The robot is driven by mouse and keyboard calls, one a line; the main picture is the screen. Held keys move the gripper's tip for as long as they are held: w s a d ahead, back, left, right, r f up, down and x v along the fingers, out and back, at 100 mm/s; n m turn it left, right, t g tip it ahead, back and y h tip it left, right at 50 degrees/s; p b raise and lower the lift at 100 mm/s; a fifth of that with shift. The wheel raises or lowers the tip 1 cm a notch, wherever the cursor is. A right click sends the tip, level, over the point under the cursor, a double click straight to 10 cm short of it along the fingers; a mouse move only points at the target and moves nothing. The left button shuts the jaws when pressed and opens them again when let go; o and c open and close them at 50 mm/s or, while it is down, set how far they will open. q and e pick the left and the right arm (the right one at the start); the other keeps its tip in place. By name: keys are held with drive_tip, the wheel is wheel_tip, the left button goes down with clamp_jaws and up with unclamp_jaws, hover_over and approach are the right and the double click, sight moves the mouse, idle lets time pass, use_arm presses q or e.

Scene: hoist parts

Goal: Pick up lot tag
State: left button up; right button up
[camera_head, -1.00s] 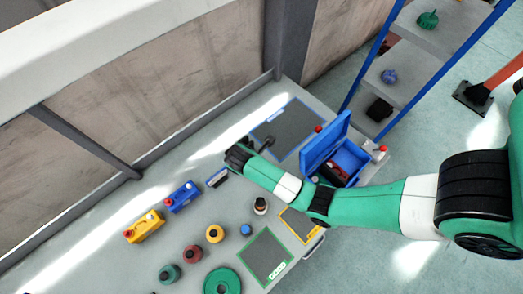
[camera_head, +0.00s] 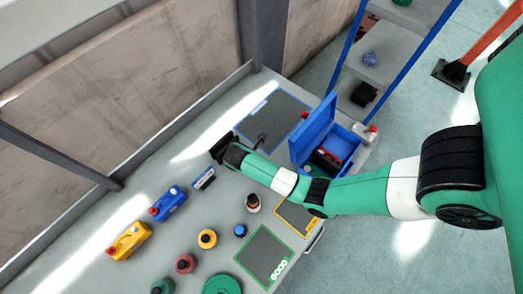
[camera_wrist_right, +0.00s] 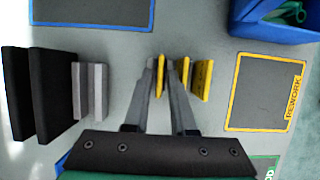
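No piece can be singled out for sure as the lot tag. In the right wrist view, thin yellow upright pieces (camera_wrist_right: 203,80) stand around the fingertips of my right gripper (camera_wrist_right: 163,72). One yellow piece shows in the narrow space between the fingers, and others are just right of them. Whether the fingers touch it is not clear. Grey upright plates (camera_wrist_right: 90,91) and larger black plates (camera_wrist_right: 40,92) stand to the left. In the head view my right arm hides the yellow and grey pieces. My left gripper is in neither current view.
A blue-framed mat (camera_head: 272,112) and an open blue box (camera_head: 315,137) lie beyond my arm. The yellow REWORK mat (camera_wrist_right: 262,92) and green GOOD mat (camera_head: 264,256) are to the right. A blue canister (camera_head: 170,203), a yellow canister (camera_head: 130,241) and several bottles stand on the table.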

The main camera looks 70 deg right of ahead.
drive_tip(key=shift+x, duration=1.15)
clamp_jaws()
drive_tip(key=shift+r, duration=0.15)
drive_tip(key=shift+r, duration=0.6)
drive_tip(key=s+r+p, duration=0.9)
drive_tip(key=s+r, duration=0.2)
drive_tip(key=s, duration=0.3)
drive_tip(key=shift+a+r, duration=0.35)
drive_tip(key=shift+a, duration=0.05)
